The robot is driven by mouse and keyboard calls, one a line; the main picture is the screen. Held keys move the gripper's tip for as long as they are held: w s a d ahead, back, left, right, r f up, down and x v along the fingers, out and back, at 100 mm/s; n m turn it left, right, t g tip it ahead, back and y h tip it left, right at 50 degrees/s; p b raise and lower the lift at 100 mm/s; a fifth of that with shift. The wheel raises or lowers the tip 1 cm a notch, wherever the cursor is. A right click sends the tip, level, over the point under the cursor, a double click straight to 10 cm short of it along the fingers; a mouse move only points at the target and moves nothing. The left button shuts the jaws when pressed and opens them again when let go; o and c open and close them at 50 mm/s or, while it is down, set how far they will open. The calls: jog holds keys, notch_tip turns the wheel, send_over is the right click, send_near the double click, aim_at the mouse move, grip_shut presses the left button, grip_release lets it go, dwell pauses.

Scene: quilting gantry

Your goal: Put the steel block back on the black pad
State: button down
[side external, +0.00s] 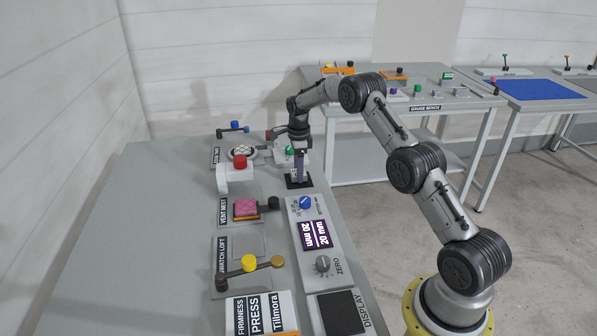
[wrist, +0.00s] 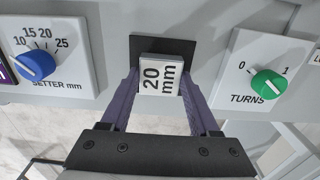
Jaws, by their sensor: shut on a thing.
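The steel block (wrist: 160,75) is a small pale block marked "20 mm", seen between my fingers in the wrist view. My gripper (wrist: 160,84) is shut on it, with one purple finger at each side. The black pad (wrist: 160,43) lies behind and under the block in the wrist view, its far strip and sides showing. In the side external view my gripper (side external: 299,168) points down at the black pad (side external: 299,182), and the block is hard to make out there. I cannot tell whether the block touches the pad.
A blue setter knob (wrist: 35,66) stands left of the pad and a green turns knob (wrist: 268,83) right of it. A purple display (side external: 315,234) reads 20 mm. A red button (side external: 240,161) and a pink swatch (side external: 245,208) are left of my gripper. A gauge bench (side external: 400,122) stands behind.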

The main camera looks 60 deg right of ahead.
jog(key=shift+f, duration=0.25)
jog(key=shift+f, duration=0.1)
jog(key=shift+c, duration=0.6)
grip_release()
jog(key=shift+f, duration=0.1)
